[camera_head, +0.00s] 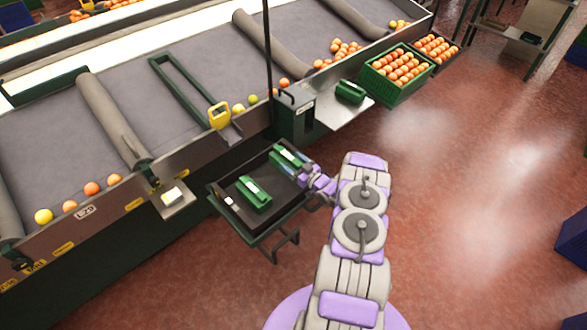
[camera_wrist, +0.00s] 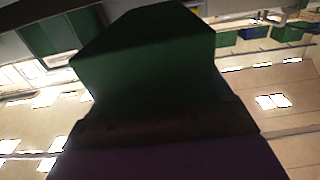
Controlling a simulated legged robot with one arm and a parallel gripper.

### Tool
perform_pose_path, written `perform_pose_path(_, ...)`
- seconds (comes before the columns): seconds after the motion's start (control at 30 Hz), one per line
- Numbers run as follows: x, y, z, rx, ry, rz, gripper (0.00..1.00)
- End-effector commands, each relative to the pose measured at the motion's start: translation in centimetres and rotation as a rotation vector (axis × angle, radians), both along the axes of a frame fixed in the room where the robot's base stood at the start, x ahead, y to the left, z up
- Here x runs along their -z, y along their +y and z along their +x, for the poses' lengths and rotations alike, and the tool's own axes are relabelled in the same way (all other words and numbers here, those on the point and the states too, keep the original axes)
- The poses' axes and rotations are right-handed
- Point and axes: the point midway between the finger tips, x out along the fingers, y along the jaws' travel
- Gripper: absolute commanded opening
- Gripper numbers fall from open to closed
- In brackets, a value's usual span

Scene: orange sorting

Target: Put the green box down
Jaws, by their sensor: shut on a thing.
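My gripper (camera_head: 304,173) is over the right side of a dark tray stand (camera_head: 222,211) beside the conveyor. It is shut on a green box (camera_head: 285,156) at the tray's far right corner. In the wrist view, this green box (camera_wrist: 145,60) fills the middle, dark and close to the camera. I cannot tell whether the held box touches the tray. A second green box (camera_head: 254,197) with a pale label lies on the tray, to the left of and nearer than the held one.
A small white-and-red item (camera_head: 229,202) lies at the tray's left. Another green box (camera_head: 350,92) is on a metal shelf (camera_head: 338,110). A green crate of oranges (camera_head: 385,94) stands farther right. The conveyor (camera_head: 190,100) carries loose fruit. The red floor (camera_head: 460,190) on the right is clear.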

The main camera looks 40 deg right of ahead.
Motion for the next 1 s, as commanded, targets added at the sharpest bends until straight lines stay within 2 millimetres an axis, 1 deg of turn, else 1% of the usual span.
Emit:
perform_pose_path(0.03,1.2,-0.1,-0.1,0.002,0.001,0.003,0.37)
perform_pose_path(0.1,2.2,-0.2,-0.2,0.003,0.001,0.005,0.37)
perform_pose_path(0.17,2.7,-0.3,-0.2,0.003,0.000,0.004,0.37)
perform_pose_path(0.43,2.5,-0.1,-0.1,0.003,-0.001,0.001,0.37)
perform_pose_path(0.97,3.8,-0.2,-0.1,0.003,0.000,0.002,0.37)
perform_pose_path(1.0,3.8,-0.2,-0.1,0.003,0.000,0.002,0.81)
